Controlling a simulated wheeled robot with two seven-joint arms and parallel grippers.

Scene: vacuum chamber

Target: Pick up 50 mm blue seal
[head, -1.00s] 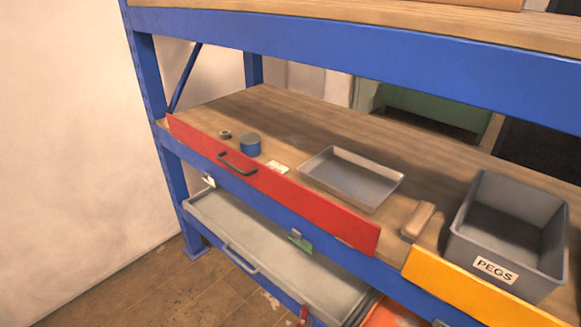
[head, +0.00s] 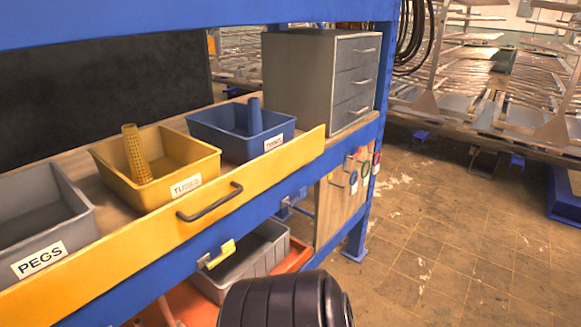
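Small coloured ring-like items hang on a wooden panel (head: 327,207) at the right end of the shelf in the head view. One of them is a blue ring (head: 353,179), low on the panel's right part. A green one (head: 365,170) and a red one (head: 376,158) hang beside it. They are too small to read a size, so I cannot tell whether the blue ring is the 50 mm seal. Neither of my grippers is in view.
On the shelf stand a grey PEGS bin (head: 77,214), a yellow bin (head: 130,182) with a yellow tube, a blue bin (head: 225,145) with a blue cylinder, and a grey drawer cabinet (head: 295,85). A yellow front board (head: 140,239) edges the shelf. Open floor (head: 450,240) lies right.

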